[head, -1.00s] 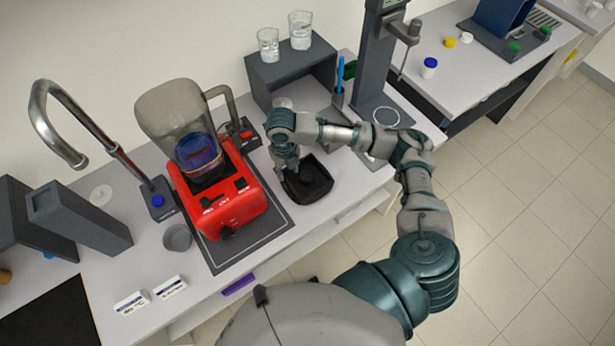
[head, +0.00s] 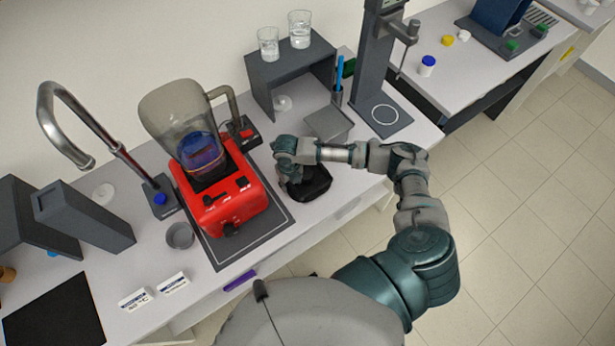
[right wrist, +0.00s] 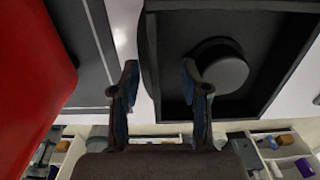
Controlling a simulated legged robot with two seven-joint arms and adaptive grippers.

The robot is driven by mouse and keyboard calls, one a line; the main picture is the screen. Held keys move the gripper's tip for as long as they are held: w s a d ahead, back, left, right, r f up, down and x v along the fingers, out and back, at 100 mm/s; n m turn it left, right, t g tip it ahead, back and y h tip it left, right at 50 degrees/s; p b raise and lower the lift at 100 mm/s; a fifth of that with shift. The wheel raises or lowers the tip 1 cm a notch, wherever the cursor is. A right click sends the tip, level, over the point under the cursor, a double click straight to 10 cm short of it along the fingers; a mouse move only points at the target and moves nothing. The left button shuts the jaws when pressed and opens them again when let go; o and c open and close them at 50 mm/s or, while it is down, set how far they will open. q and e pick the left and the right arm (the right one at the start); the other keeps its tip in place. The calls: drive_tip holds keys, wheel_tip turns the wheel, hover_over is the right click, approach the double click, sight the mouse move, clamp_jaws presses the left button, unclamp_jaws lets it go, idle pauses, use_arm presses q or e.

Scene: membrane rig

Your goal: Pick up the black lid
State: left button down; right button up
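The black lid (head: 314,188) lies on the counter right of the red blender. It is square with a raised rim, and a round dark knob stands inside it in the right wrist view (right wrist: 222,70). My right gripper (head: 288,178) is low at the lid's left side; its fingers are mostly hidden in the head view. In the right wrist view the gripper (right wrist: 160,90) is open, with one finger left of the lid's left wall and the other over its inside. I cannot tell whether either finger touches it. My left gripper is not in view.
The red blender (head: 226,203) with its clear jar (head: 182,118) stands close on the left. A dark shelf (head: 290,66) with two glasses, a grey plate (head: 328,122) and a stand (head: 375,75) are behind. A grey cup (head: 180,236) is left of the blender.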

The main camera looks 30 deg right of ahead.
drive_tip(key=shift+s+a+f, duration=0.2)
drive_tip(key=shift+a, duration=0.15)
clamp_jaws()
drive_tip(key=shift+d, duration=0.3)
drive_tip(key=shift+w+d, duration=0.1)
drive_tip(key=shift+d, duration=0.05)
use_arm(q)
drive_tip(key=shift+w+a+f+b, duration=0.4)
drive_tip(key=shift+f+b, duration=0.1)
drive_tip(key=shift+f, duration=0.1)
use_arm(e)
wheel_tip(320, 180, up, 10)
drive_tip(key=shift+w, duration=0.15)
